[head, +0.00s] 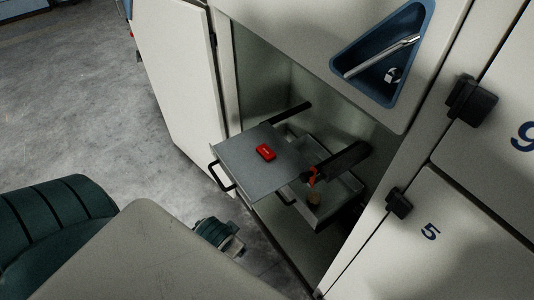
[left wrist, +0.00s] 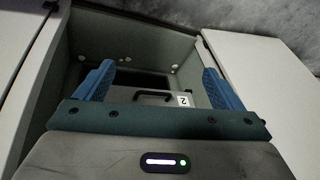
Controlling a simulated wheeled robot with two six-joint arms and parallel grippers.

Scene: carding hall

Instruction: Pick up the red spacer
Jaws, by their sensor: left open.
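The red spacer (head: 265,152), a small red block with a pale mark, lies on the flat grey top of a pulled-out drawer or shelf (head: 236,160) in the open cabinet. I do not make it out in the left wrist view. Part of my left gripper (head: 222,238) shows low in the head view, below and left of the drawer and apart from the spacer. In the left wrist view its two blue fingers (left wrist: 160,85) are spread with nothing between them, facing the cabinet. My right gripper is not in view.
A lower open drawer (head: 345,187) holds an orange-red item (head: 312,175) and a small brown one. Black handles stick out in front. The cabinet door (head: 178,80) stands open at left. A blue triangular tray (head: 405,28) holds a metal tool. In the wrist view a label "2" (left wrist: 184,101) shows.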

